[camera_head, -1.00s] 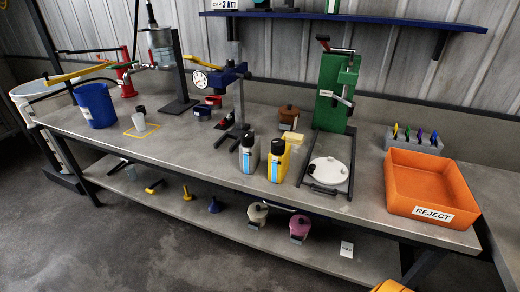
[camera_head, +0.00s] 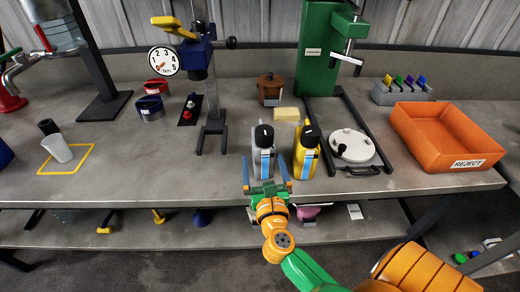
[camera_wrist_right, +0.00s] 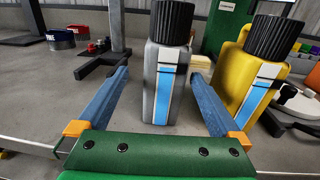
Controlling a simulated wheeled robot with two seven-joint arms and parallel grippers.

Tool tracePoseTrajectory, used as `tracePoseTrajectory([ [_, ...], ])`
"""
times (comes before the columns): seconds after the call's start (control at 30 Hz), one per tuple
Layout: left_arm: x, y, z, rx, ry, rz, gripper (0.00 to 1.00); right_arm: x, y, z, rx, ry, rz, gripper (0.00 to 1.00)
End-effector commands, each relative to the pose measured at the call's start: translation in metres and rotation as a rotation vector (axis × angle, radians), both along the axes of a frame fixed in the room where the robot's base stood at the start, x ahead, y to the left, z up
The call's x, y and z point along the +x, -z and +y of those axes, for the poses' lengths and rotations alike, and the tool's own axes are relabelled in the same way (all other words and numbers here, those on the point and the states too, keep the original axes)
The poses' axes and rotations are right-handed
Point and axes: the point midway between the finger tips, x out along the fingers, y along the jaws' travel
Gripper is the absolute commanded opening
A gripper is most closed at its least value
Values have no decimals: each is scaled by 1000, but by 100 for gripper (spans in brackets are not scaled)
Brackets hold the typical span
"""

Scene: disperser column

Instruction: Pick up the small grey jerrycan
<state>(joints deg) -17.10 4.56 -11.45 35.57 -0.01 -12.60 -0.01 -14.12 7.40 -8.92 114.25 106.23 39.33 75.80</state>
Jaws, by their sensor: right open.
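The small grey jerrycan (camera_head: 263,158) stands upright near the front edge of the bench. It has a black cap and a white and blue label. My right gripper (camera_head: 265,172) is at the front edge, open, pointing at the jerrycan. In the right wrist view the grey jerrycan (camera_wrist_right: 165,80) stands between and beyond the two blue fingers (camera_wrist_right: 163,95), with a gap on each side. I cannot tell how far the fingertips reach along its sides. My left gripper is not in view.
A yellow jerrycan (camera_head: 306,155) stands close on the right, also by the right finger in the wrist view (camera_wrist_right: 250,75). A round white lid (camera_head: 352,146) and an orange reject tray (camera_head: 440,135) are further right. The bench left of the grey jerrycan is clear up to a stand (camera_head: 212,125).

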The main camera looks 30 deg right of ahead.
Motion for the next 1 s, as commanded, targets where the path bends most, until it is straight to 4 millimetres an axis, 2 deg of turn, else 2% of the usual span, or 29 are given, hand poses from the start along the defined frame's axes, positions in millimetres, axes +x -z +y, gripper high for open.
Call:
tracePoseTrajectory([
  [0.2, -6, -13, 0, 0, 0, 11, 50, 36, -9, -19, -6, 1, -1, 100],
  [0.3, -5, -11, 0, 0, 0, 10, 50, 50, -6, -27, -4, 1, 0, 100],
  [0.57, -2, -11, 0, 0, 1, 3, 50, 56, -4, -29, -3, 0, 1, 100],
  [0.67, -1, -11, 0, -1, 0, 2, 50, 56, -4, -29, -3, 0, 1, 76],
  [0.93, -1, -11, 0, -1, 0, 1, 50, 55, -4, -29, -3, 0, 1, 3],
  [1.0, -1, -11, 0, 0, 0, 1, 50, 55, -4, -29, -2, 0, 2, 0],
])
